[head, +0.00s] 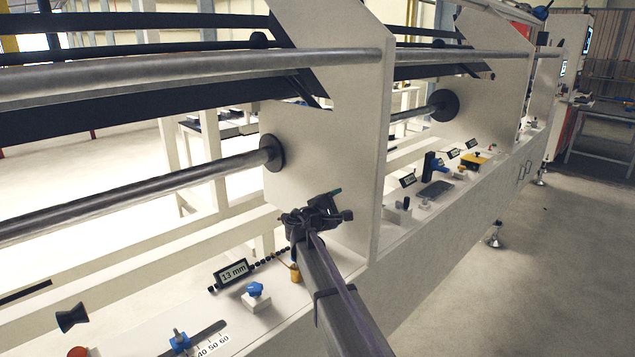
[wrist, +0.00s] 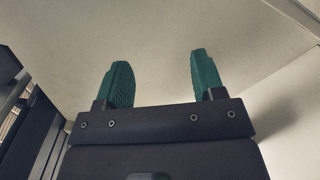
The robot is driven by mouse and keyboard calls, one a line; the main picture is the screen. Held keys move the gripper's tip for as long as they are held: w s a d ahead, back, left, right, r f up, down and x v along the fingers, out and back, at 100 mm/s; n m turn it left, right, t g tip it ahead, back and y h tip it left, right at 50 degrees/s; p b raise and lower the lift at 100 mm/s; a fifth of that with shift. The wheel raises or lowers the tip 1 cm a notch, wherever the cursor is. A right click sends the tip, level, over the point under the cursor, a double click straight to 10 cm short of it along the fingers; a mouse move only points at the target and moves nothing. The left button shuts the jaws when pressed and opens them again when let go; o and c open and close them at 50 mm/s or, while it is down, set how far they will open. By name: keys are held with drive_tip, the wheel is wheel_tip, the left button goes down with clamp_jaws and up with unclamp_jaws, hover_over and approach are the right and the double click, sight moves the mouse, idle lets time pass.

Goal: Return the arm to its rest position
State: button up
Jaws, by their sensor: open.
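My gripper (wrist: 155,82) shows in the wrist view with two green ribbed fingers spread well apart and nothing between them. A pale, plain surface fills the view beyond the fingertips. In the head view my arm reaches up from the bottom centre, and its wrist is in front of the white upright panel (head: 330,130) of the rack. One green fingertip shows there beside the panel; the rest of the gripper is hard to make out behind the wrist.
A 13 mm label (head: 232,272), a blue knob (head: 255,291) and a blue slider on a ruled scale (head: 180,341) sit on the ledge. Steel rollers (head: 190,75) run across at left. More small fittings line the ledge beyond the panel. Open floor (head: 540,270) lies at right.

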drive_tip(key=s+d+f+m+g+y, duration=0.35)
drive_tip(key=s+f+m+g, duration=0.35)
drive_tip(key=s, duration=0.5)
drive_tip(key=s+a+f+m+g+y, duration=0.1)
drive_tip(key=s+f+m+g+y, duration=0.3)
drive_tip(key=s, duration=1)
drive_tip(key=s+a+f+m+g+y, duration=0.1)
drive_tip(key=s+f+m+g+y, duration=0.15)
drive_tip(key=s+f+y, duration=0.8)
drive_tip(key=s+r+h+p, duration=0.1)
drive_tip(key=r+h+p, duration=0.1)
drive_tip(key=r+p, duration=0.6)
drive_tip(key=s+d+r+m+t+h+p, duration=0.1)
drive_tip(key=s+r+h+p, duration=0.1)
drive_tip(key=r+p, duration=0.7)
wheel_tip(320, 180, up, 5)
drive_tip(key=shift+s+d+f+h+p, duration=0.2)
drive_tip(key=shift+s+d+h+p, duration=0.05)
drive_tip(key=shift+h+p, duration=0.05)
drive_tip(key=shift+c, duration=0.3)
